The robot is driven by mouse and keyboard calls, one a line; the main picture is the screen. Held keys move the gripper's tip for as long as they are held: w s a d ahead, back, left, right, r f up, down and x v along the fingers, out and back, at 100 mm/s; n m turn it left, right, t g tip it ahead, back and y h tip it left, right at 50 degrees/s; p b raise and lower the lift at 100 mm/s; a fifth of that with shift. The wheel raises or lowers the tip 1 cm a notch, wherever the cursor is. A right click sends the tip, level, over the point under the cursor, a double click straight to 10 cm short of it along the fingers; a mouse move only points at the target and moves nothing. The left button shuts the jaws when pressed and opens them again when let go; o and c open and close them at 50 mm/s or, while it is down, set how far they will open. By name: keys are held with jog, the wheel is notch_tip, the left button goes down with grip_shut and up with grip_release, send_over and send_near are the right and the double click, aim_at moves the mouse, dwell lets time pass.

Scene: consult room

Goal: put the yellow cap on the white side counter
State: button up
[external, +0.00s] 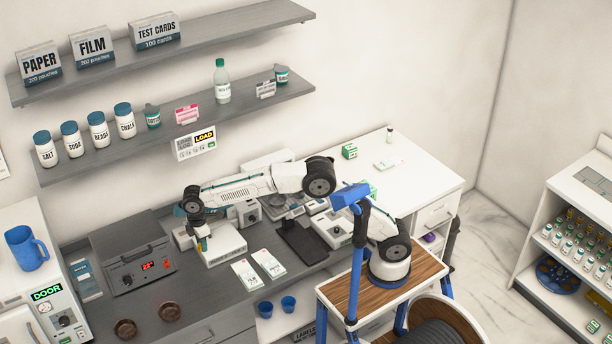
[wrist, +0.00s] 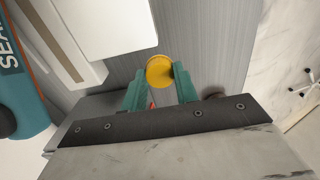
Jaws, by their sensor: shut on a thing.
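The yellow cap (wrist: 160,71) is round and sits between the green fingertips of my gripper (wrist: 160,80) in the wrist view. My gripper is shut on it, over the grey bench.
The white device (external: 222,247) is close to my gripper. White cards (external: 247,274), a dark stand (external: 300,243) and a heater box (external: 137,262) are on the bench. Shelves with jars (external: 98,130) hang above. The white counter's front right is clear.

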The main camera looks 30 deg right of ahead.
jog(key=w+d+r+m, duration=0.25)
jog(key=w+d, duration=0.35)
jog(key=d, duration=0.3)
jog(key=w+d+r+m, duration=0.1)
jog(key=w+d+m, duration=0.35)
jog(key=d, duration=0.45)
jog(key=w+d+r+m, duration=0.1)
jog(key=w+d+m, duration=0.1)
jog(key=w+d, duration=0.6)
jog(key=shift+n, duration=0.8)
jog(key=w+d+f, duration=0.1)
jog(key=d, duration=0.8)
jog(key=w+d, duration=0.1)
jog(key=d, duration=0.8)
jog(key=w+d+f, duration=0.1)
jog(key=d, duration=0.9)
jog(key=shift+w+f, duration=0.25)
jog(key=shift+f, duration=0.1)
jog(key=s+d+f+n, duration=0.1)
jog(key=s+d, duration=0.2)
jog(key=d, duration=0.7)
jog(key=s+d+f, duration=0.2)
jog(key=s+d, duration=0.2)
jog(key=d, duration=0.5)
jog(key=s+d+f+n, duration=0.1)
jog(key=s+d, duration=0.2)
jog(key=d, duration=0.7)
jog(key=f, duration=0.5)
jog(key=shift+s+f, duration=0.2)
jog(key=shift+f, duration=2.25)
